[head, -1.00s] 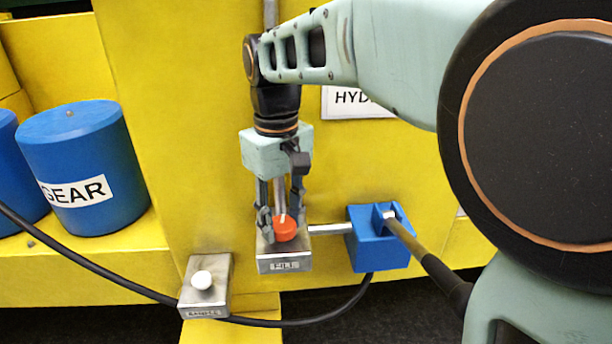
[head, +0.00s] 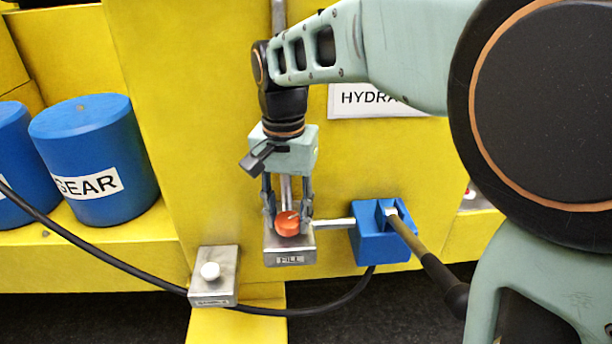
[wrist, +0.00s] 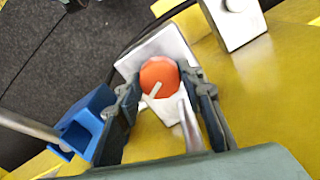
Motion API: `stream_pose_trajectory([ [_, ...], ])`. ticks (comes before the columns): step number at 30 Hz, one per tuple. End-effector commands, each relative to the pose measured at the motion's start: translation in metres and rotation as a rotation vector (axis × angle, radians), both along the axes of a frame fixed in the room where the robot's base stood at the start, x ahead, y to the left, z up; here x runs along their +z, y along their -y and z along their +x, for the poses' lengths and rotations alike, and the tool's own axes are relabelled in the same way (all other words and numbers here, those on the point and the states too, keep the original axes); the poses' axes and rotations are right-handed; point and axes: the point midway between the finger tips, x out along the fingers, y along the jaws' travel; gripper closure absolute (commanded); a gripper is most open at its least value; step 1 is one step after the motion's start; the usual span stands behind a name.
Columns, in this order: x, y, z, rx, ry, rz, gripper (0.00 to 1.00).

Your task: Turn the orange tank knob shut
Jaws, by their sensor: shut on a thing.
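The orange knob (head: 287,223) with a white pointer mark sits on top of a metal block (head: 290,259) labelled FILL. My gripper (head: 288,212) points down over it, with one finger on each side, and is shut on the knob. In the head view the white mark points toward the upper right. In the wrist view the orange knob (wrist: 160,77) lies between the two fingers of my gripper (wrist: 163,88), and its mark points to the lower left. A metal pipe behind the knob rises from the block.
A blue box (head: 381,245) with a dark-gripped lever (head: 430,262) stands right of the block, joined by a pipe. A second metal block with a white knob (head: 210,271) is at lower left. A black hose (head: 330,306) runs below. Blue GEAR tank (head: 95,160) is at left.

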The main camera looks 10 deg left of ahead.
Motion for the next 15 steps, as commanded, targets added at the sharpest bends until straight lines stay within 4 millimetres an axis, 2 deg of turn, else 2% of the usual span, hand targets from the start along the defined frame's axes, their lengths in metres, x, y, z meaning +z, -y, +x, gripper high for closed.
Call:
stream_pose_trajectory([
  [6, 0.0013, 0.0001, 0.0007, -0.19, 0.002, 0.001, 0.89],
  [15, 0.0011, -0.0001, 0.001, -0.378, 0.003, 0.001, 0.89],
])
